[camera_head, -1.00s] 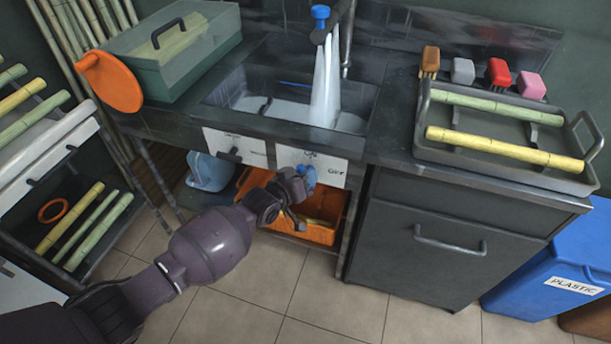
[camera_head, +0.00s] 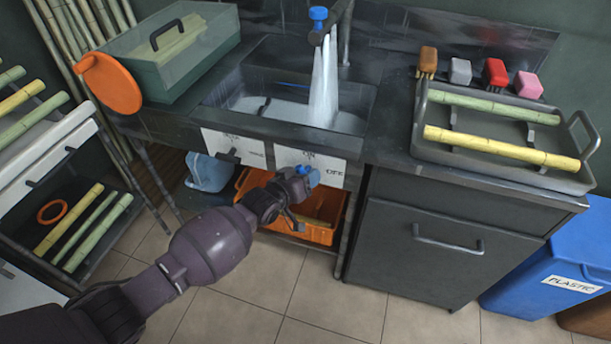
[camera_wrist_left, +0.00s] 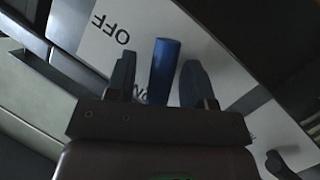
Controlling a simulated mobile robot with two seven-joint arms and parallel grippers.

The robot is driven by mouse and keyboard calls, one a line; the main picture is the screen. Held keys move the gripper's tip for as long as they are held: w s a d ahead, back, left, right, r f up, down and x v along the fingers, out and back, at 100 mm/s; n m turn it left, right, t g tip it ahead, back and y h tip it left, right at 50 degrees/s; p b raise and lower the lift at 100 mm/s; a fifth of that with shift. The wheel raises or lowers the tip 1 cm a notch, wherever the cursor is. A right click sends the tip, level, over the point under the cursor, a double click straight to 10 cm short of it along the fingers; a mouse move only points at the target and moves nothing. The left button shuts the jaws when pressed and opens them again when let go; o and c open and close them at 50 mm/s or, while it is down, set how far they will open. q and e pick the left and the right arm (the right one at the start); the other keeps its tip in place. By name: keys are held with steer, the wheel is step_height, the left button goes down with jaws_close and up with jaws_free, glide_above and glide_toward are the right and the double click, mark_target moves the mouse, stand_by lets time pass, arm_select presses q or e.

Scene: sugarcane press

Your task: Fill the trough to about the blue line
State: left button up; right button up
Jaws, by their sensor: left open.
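The trough (camera_head: 222,92) is a dark sink basin in the counter. Pale water (camera_head: 270,106) lies in it, below a short blue line (camera_head: 294,85) on the back wall. A white stream (camera_head: 324,90) falls into it from the tap (camera_head: 320,35). My left gripper (camera_head: 304,182) is at the right white panel below the trough, by a blue lever (camera_head: 313,177). In the left wrist view, the open gripper (camera_wrist_left: 158,82) has the blue lever (camera_wrist_left: 163,70) between its fingers; contact is unclear. "OFF" shows on the panel (camera_wrist_left: 139,32). My right gripper is not in view.
A grey tray (camera_head: 420,130) with cane stands on the counter at right, several brushes (camera_head: 494,73) behind it. A lidded box (camera_head: 190,60) and an orange disc (camera_head: 110,84) are at left. An orange crate (camera_head: 325,234) and a blue jug (camera_head: 207,172) are below.

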arm_select(q)
steer(key=shift+s+a+r, duration=0.25)
steer(key=shift+s+a, duration=0.15)
steer(key=p+v, duration=0.3)
steer(key=v, duration=0.6)
steer(key=shift+s, duration=0.3)
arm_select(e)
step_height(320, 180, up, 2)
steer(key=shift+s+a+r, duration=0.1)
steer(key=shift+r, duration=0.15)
arm_select(q)
steer(key=shift+a, duration=0.15)
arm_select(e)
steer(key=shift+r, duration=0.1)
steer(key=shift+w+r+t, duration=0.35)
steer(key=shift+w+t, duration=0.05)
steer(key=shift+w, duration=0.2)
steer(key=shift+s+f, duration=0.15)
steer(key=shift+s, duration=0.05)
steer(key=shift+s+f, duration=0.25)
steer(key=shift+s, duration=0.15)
